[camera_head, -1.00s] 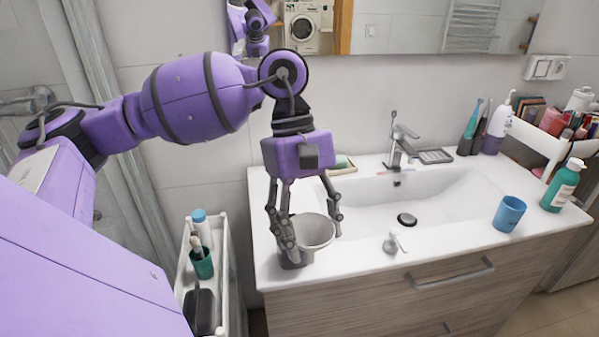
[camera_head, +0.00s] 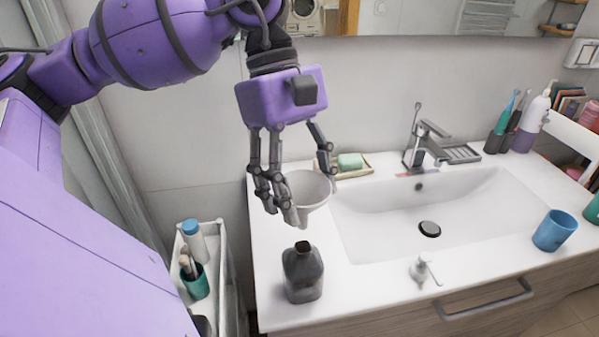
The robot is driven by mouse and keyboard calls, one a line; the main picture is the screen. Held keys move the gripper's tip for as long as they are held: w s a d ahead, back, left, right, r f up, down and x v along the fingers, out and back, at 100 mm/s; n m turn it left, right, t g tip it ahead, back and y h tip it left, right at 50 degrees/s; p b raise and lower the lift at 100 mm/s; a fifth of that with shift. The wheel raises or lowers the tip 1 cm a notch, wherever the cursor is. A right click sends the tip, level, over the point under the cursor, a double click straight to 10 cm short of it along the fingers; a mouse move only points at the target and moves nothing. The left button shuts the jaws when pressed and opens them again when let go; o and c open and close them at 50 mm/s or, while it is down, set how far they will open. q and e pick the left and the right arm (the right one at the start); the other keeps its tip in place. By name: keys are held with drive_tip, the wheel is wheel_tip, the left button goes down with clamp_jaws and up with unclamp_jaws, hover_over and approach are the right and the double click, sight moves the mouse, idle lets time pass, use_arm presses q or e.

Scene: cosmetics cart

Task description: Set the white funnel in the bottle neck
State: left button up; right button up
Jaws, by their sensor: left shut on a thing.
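The white funnel (camera_head: 312,187) is held by my left gripper (camera_head: 308,192), whose fingers are shut on its wide rim. The funnel hangs in the air, above and slightly behind the bottle in the picture, apart from it. The dark grey bottle (camera_head: 303,277) stands upright on the counter at the left of the sink, with its open black neck (camera_head: 303,247) facing up. The funnel's lower spout is partly hidden by a gripper finger. My right gripper is not in view.
A soap dish with green soap (camera_head: 350,161) lies behind the funnel. The sink basin (camera_head: 400,215) and faucet (camera_head: 424,140) are to the right. A white cart (camera_head: 222,240) is at the left.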

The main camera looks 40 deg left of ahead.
sight(304, 227)
use_arm(q)
drive_tip(key=shift+s+d+f, duration=0.1)
drive_tip(key=shift+f, duration=0.45)
wheel_tip(304, 227, down, 2)
drive_tip(key=shift+f+b, duration=0.1)
drive_tip(key=shift+b, duration=0.3)
drive_tip(key=shift+f, duration=0.35)
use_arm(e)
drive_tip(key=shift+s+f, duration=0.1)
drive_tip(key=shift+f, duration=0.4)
use_arm(q)
drive_tip(key=shift+f, duration=0.3)
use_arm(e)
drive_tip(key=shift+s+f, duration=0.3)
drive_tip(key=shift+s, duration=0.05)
use_arm(q)
drive_tip(key=shift+f+b, duration=0.7)
drive_tip(key=shift+f, duration=0.7)
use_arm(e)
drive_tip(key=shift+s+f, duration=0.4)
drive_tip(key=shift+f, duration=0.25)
use_arm(q)
drive_tip(key=o, duration=1)
drive_tip(key=shift+o, duration=0.2)
